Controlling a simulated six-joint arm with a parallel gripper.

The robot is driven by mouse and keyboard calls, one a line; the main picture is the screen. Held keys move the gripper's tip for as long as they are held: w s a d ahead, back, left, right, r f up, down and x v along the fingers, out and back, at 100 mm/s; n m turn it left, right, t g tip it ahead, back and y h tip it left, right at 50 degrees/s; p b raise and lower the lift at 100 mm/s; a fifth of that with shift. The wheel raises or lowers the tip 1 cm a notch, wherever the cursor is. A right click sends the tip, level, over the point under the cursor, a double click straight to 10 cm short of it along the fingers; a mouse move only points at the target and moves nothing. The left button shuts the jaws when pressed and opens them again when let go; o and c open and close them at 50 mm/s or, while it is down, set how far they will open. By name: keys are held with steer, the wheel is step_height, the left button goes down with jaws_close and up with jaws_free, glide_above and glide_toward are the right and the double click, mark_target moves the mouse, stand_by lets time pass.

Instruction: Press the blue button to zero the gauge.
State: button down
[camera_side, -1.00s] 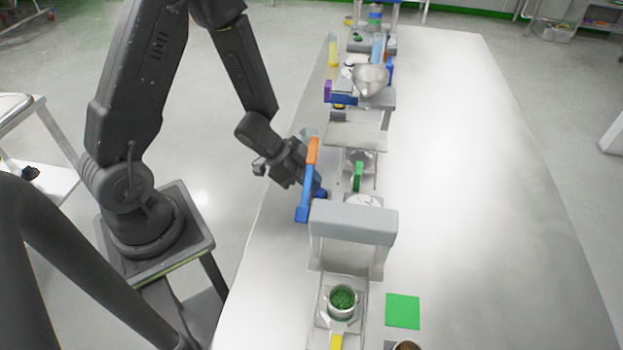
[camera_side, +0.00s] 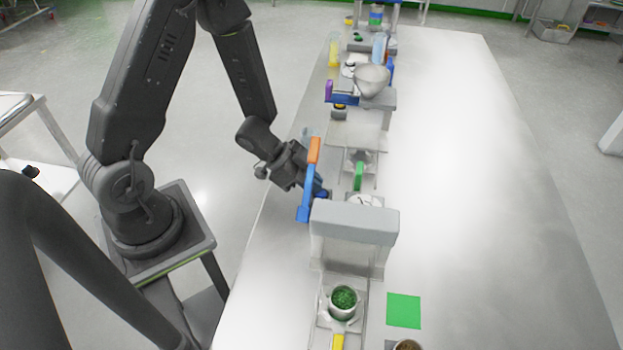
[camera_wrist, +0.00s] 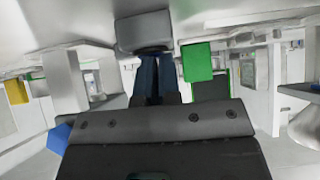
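My gripper (camera_side: 318,189) is low over the near-left side of the bench, beside a blue lever with an orange end (camera_side: 309,180). In the wrist view, my gripper's two dark blue fingers (camera_wrist: 156,76) lie side by side, almost together, with nothing visible between them. Their tips point at a grey block (camera_wrist: 145,31); I cannot tell whether they touch it. A white dial face (camera_side: 364,201), which may be the gauge, is partly hidden behind a grey housing (camera_side: 352,222). I cannot make out the blue button apart from the blue fingertips.
A green upright piece (camera_side: 358,176) stands right of my gripper. A cup of green granules (camera_side: 343,301) and a green square (camera_side: 403,311) are at the front. The bench's right side (camera_side: 490,180) is clear.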

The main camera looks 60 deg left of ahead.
steer(key=v, duration=0.8)
stand_by(0.6)
steer(key=w+a+r+n+t+y, duration=0.1)
steer(key=w+a+r+n+y, duration=0.15)
steer(key=r+y, duration=0.3)
steer(key=w+a+r+n+t+y, duration=0.1)
steer(key=r+n+t+y, duration=0.2)
steer(key=r, duration=0.4)
steer(key=s+d+r+n+g+h, duration=0.1)
steer(key=s+d+r+g, duration=0.1)
steer(key=s+d+r, duration=0.2)
steer(key=s+d+r+n+g+h, duration=0.1)
steer(key=s+d+r+n+g, duration=0.1)
steer(key=s, duration=0.6)
steer(key=d+r+g, duration=0.1)
steer(key=d+r, duration=0.1)
steer(key=d, duration=0.1)
steer(key=shift+s+r, duration=0.2)
steer(key=shift+s, duration=0.2)
